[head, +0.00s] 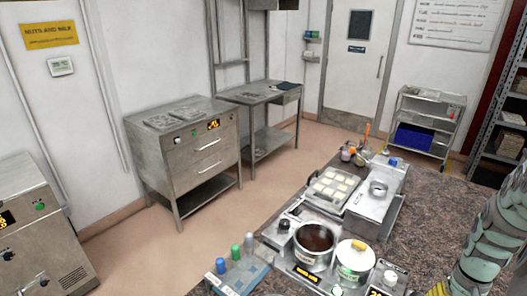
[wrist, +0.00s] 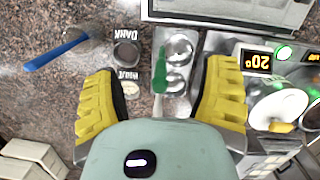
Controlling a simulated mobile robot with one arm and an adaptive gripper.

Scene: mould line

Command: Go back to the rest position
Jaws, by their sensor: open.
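My gripper (wrist: 165,75) is open, its two yellow ridged fingers spread wide in the wrist view. Nothing is held between them. Below the gap, a green-handled tool (wrist: 160,72) lies over a metal piece with round hollows (wrist: 178,50) on the stone worktop. How far the fingertips are above it I cannot tell. In the head view, my grey-green arm is at the lower right, and only a small yellow bit of the gripper shows at the bottom edge.
A blue-handled tool (wrist: 58,52) and a dark round cup (wrist: 126,54) lie near the fingers. The worktop (head: 432,215) carries a pot of dark chocolate (head: 316,238), a white pot (head: 354,260) and a tray (head: 336,184). The floor (head: 215,228) beyond is clear.

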